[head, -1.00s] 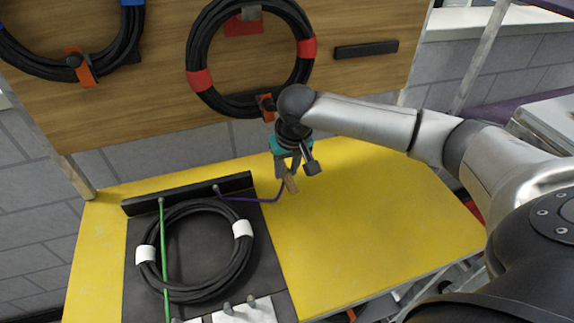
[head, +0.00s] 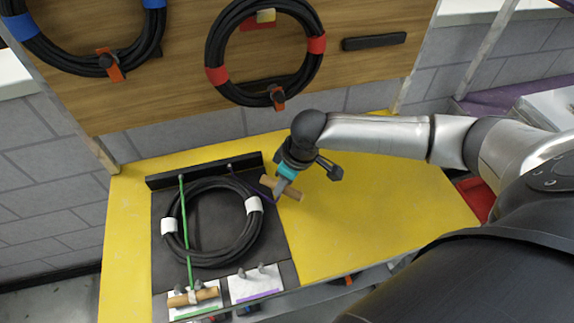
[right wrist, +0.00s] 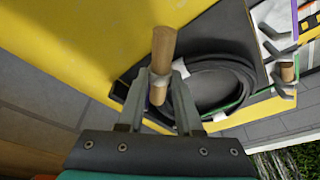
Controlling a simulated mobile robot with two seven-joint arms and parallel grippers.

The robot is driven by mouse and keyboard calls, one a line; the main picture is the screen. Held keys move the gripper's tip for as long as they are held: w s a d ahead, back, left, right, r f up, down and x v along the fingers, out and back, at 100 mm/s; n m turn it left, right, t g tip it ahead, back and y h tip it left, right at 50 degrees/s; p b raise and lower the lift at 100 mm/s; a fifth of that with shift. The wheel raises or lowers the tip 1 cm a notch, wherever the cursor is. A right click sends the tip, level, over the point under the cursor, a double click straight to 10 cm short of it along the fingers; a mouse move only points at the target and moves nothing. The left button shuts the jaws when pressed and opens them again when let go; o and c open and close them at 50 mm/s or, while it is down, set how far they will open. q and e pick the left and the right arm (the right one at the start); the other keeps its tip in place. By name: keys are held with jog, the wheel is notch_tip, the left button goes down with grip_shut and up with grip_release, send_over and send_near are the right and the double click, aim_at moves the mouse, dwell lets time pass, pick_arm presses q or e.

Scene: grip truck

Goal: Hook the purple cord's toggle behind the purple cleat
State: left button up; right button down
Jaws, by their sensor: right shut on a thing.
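My right gripper (head: 284,183) is shut on the wooden toggle (head: 270,183) of the purple cord (head: 258,192). It holds the toggle above the yellow table, right of the black cable coil. The cord runs to a post on the black bar; part is hidden by the coil and gripper. The right wrist view shows the toggle (right wrist: 163,50) between the fingers (right wrist: 160,92). The purple cleat (head: 254,284) is a white plate with a purple stripe and two grey prongs, at the mat's front edge. Nothing sits behind its prongs. My left gripper is out of view.
The black coil (head: 184,252) with white bands lies on the dark mat (head: 233,192). Left of the purple cleat, the green cord (head: 186,225) ends in a toggle (head: 193,297) at the green cleat (head: 195,311). The yellow table (head: 350,210) is clear on the right.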

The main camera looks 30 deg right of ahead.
jog(key=s+a+n+g+y+p, duration=0.1)
jog(key=s+a+n+g+p, duration=0.1)
jog(key=s+a+n+p, duration=0.2)
jog(key=shift+s+a+n+y, duration=0.3)
jog(key=shift+s+a+n, duration=1.3)
jog(key=shift+n, duration=1)
jog(key=shift+a+p, duration=0.1)
jog(key=shift+p, duration=0.25)
jog(key=s+a+p, duration=0.5)
jog(key=s+a, duration=0.2)
jog(key=shift+s+a, duration=0.3)
jog(key=shift+a, duration=0.05)
jog(key=shift+f, duration=0.1)
notch_tip(320, 180, down, 4)
jog(key=b, duration=0.2)
jog(key=shift+f+b, duration=0.1)
jog(key=shift+b, duration=0.25)
jog(key=shift+f+b, duration=0.65)
jog(key=shift+f, duration=0.4)
